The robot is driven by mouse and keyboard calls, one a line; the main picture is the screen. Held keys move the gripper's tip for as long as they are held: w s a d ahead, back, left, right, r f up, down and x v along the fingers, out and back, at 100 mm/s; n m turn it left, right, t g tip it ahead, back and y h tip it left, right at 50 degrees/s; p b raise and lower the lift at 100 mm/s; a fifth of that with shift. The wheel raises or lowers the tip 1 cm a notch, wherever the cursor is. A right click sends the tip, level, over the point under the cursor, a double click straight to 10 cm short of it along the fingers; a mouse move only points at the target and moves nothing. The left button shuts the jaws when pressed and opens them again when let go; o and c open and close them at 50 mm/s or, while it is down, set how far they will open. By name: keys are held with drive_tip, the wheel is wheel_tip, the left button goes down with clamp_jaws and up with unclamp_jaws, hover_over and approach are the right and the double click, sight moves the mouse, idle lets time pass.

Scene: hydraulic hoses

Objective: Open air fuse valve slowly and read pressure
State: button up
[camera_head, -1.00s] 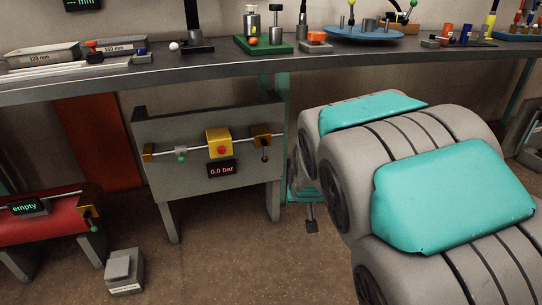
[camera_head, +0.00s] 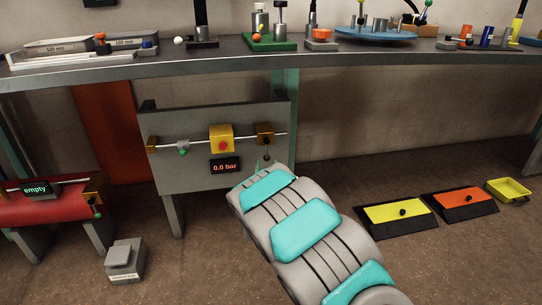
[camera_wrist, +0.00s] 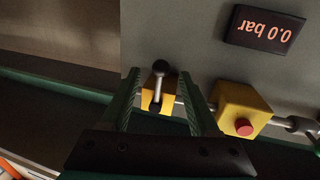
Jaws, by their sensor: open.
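A grey panel (camera_head: 172,178) carries a pipe with a yellow box with a red button (camera_head: 221,139). Right of the box is a gold valve (camera_head: 264,130) with a black-knobbed lever. The display (camera_head: 225,166) below reads 0.0 bar. In the wrist view, which is upside down, the display (camera_wrist: 264,29) reads the same. There my gripper (camera_wrist: 160,85) is open, its green fingers either side of the valve's lever (camera_wrist: 158,85) and black knob. Whether a finger touches the lever I cannot tell. In the head view my arm hides the gripper.
A small valve with a green knob (camera_head: 183,152) sits left on the pipe. A red tank with an "empty" display (camera_head: 37,188) stands at the left, a grey pedestal (camera_head: 125,259) near it. The bench (camera_head: 200,59) overhangs the panel. Yellow (camera_head: 395,213) and orange (camera_head: 460,203) floor plates lie right.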

sight(267, 153)
drive_tip(key=shift+w+a, duration=0.25)
drive_tip(key=shift+w, duration=1.7)
drive_tip(key=shift+w+a, duration=0.2)
drive_tip(key=shift+w, duration=1.75)
drive_tip(key=shift+c, duration=0.4)
drive_tip(key=shift+f, duration=0.1)
clamp_jaws()
